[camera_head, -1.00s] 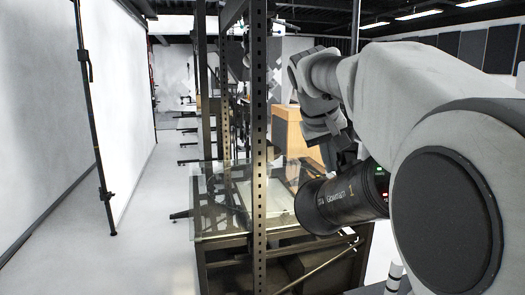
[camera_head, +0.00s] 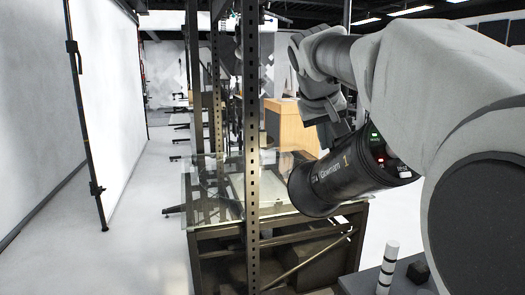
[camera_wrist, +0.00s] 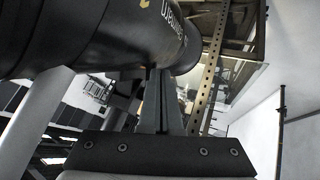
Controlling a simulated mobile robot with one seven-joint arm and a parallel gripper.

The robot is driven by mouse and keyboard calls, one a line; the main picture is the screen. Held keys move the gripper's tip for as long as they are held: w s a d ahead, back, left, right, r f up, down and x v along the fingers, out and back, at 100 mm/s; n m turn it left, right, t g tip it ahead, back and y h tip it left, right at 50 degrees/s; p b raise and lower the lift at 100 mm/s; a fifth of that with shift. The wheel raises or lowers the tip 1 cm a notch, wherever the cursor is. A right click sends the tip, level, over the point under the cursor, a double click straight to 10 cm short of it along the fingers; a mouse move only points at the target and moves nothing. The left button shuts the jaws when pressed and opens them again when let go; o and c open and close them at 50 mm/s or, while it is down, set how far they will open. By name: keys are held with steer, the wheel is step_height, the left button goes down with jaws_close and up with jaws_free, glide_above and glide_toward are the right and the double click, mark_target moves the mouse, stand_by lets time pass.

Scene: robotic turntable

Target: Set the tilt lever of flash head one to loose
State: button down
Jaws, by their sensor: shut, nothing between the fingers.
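Flash head one (camera_head: 350,175) is a black cylinder marked with a 1, with small green and red lights at its rear end. It points left and slightly down in the head view. In the wrist view its dark, lettered barrel (camera_wrist: 90,35) fills the upper left. My gripper (camera_wrist: 160,75) is shut and empty, its fingertips close under the barrel; I cannot tell whether they touch it. In the head view my gripper's body shows just above and behind the barrel, and its fingertips are hidden. I cannot make out the tilt lever in either view.
A perforated metal upright (camera_head: 251,150) stands left of the flash head. Behind it is a glass-topped metal frame (camera_head: 205,215). A striped white post (camera_head: 387,268) and a small dark block stand at the lower right.

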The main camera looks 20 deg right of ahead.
steer(key=shift+f+m+t+b, duration=0.3)
steer(key=shift+f+t+b, duration=0.6)
steer(key=shift+b, duration=2.3)
steer(key=shift+r+t+b, duration=0.2)
steer(key=shift+t+b, duration=0.4)
steer(key=shift+b, duration=0.3)
steer(key=shift+r+t+b, duration=0.2)
steer(key=shift+t+b, duration=0.1)
steer(key=shift+b, duration=0.15)
steer(key=shift+r+h, duration=0.2)
steer(key=shift+h, duration=0.1)
steer(key=shift+r+p, duration=0.65)
steer(key=shift+p, duration=0.15)
